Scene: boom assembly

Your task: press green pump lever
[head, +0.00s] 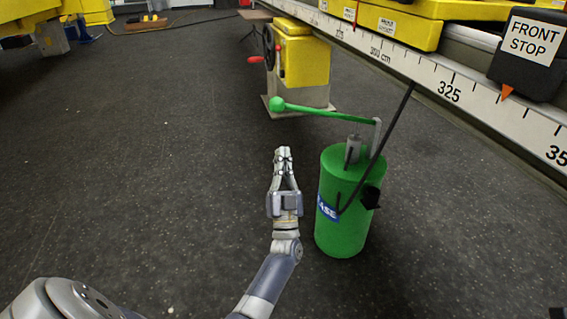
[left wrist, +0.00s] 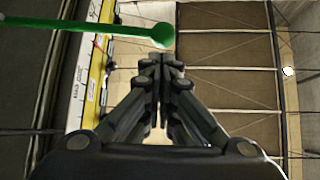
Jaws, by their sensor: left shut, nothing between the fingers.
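The green pump (head: 343,220) stands upright on the dark floor in the head view. Its green lever (head: 330,112) reaches left from the top of the pump and ends in a round green knob (head: 277,104). My left gripper (head: 283,152) is shut and empty, left of the pump body and lower in the picture than the knob. In the left wrist view the lever (left wrist: 80,26) crosses the upper left, and its knob (left wrist: 163,35) shows just beyond the shut fingertips (left wrist: 161,60). I cannot tell whether they touch. My right gripper is not in view.
A black hose (head: 392,130) rises beside the pump. A yellow machine with a red-handled wheel (head: 300,60) stands behind it. A rail with a measuring scale (head: 440,85) and a FRONT STOP block (head: 530,55) runs along the right. The floor at left is clear.

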